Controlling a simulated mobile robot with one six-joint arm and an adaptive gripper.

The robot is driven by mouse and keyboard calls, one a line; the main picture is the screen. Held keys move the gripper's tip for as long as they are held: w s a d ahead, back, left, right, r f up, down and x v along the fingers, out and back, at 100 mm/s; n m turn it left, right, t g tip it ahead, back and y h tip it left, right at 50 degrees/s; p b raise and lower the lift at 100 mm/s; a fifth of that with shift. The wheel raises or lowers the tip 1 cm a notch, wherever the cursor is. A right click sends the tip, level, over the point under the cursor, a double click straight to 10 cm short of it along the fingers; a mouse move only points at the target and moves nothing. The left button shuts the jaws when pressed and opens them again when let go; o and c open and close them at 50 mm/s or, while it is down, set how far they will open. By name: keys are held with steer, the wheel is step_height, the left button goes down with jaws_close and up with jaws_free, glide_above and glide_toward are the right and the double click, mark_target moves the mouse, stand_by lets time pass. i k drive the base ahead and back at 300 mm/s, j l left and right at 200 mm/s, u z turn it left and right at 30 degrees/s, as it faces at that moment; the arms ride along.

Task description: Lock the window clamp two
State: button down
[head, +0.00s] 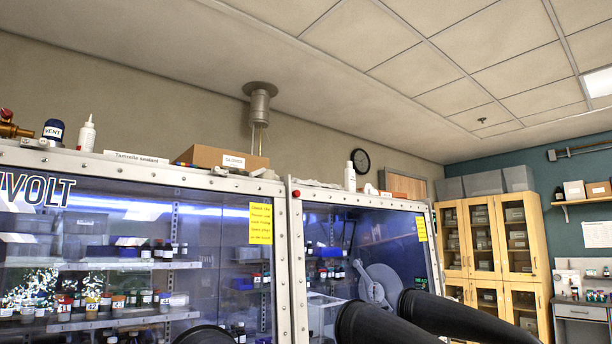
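Two glove-box windows in metal frames fill the lower part of the head view. The left window (140,250) is large and the right window (350,235) is smaller. A small red knob (296,193) sits at the upper left corner of the right frame. I cannot tell which fitting is window clamp two, or whether any clamp is locked. Black glove sleeves (430,312) stick out from the right window, and the top of another black round shape (205,335) shows at the bottom edge. My gripper is not in view.
On top of the glove box stand a cardboard box (222,158), white bottles (87,134) and a dark blue container (53,131). A wooden cabinet (490,250) stands at the right, with a side bench (582,311) beyond. The sleeves jut out in front of the right window.

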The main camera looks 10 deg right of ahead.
mark_target(217, 170)
steer(key=i+l+z, duration=0.3)
steer(key=z, duration=0.15)
steer(key=i+l+z, duration=0.1)
steer(key=i+z, duration=0.75)
steer(key=i+j+u, duration=0.1)
steer(key=i+u, duration=0.15)
steer(key=u, duration=0.15)
steer(key=i+u, duration=0.25)
steer(key=u, duration=0.2)
steer(key=i+u, duration=0.25)
steer(key=u, duration=0.15)
steer(key=i+l+u, duration=0.2)
steer(key=u, duration=0.2)
